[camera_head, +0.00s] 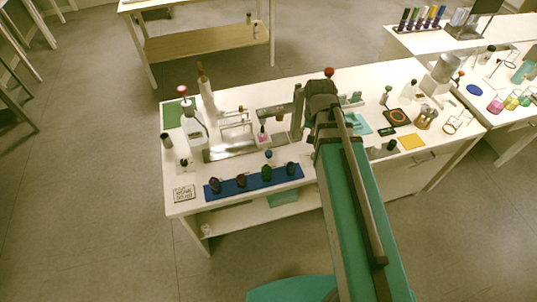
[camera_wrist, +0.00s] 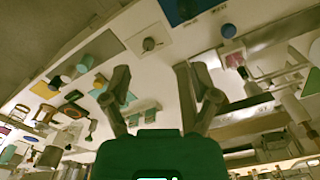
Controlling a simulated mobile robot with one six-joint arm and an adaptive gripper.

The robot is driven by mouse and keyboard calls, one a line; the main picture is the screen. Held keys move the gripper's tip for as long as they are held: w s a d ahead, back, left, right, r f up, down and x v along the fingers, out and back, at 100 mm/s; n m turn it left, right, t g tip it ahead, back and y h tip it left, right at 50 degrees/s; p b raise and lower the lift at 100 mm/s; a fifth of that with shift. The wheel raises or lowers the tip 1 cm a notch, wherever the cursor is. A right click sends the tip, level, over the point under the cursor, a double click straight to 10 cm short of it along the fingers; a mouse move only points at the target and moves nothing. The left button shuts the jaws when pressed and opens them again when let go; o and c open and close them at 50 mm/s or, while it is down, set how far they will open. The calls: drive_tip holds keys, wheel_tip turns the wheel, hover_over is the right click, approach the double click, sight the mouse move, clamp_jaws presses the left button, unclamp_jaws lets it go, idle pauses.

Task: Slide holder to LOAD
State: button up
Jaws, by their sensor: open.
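A small white holder with a pink content (camera_head: 263,138) sits at the right part of a grey metal base plate (camera_head: 222,154) on the white bench. The pink part also shows in the wrist view (camera_wrist: 235,60), right of my fingers. Low metal rail frames (camera_head: 235,122) stand behind the plate. My gripper (camera_head: 297,122) is just right of the holder, above the bench, and does not visibly touch it. In the wrist view my gripper's fingers (camera_wrist: 155,75) are spread with nothing between them. I cannot read a LOAD mark in either view.
A blue-topped knob (camera_head: 268,155) stands between strip and plate. A pump bottle (camera_head: 193,128) and a tall white cylinder (camera_head: 207,95) stand left.

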sight(269, 153)
drive_tip(key=w+a+f+m+b, duration=0.1)
drive_tip(key=w+a+f+b, duration=0.1)
drive_tip(key=a, duration=0.5)
drive_tip(key=w+a+f+m+b, duration=0.2)
drive_tip(key=w+a+f+b, duration=0.1)
drive_tip(key=w+a, duration=0.3)
drive_tip(key=shift+a+f+m, duration=0.3)
drive_tip(key=shift+a+f, duration=0.25)
drive_tip(key=shift+f, duration=0.05)
drive_tip(key=shift+f, duration=0.2)
wheel_tip(269, 153, down, 13)
drive_tip(key=b, duration=1.4)
drive_tip(key=shift+f, duration=0.2)
clamp_jaws()
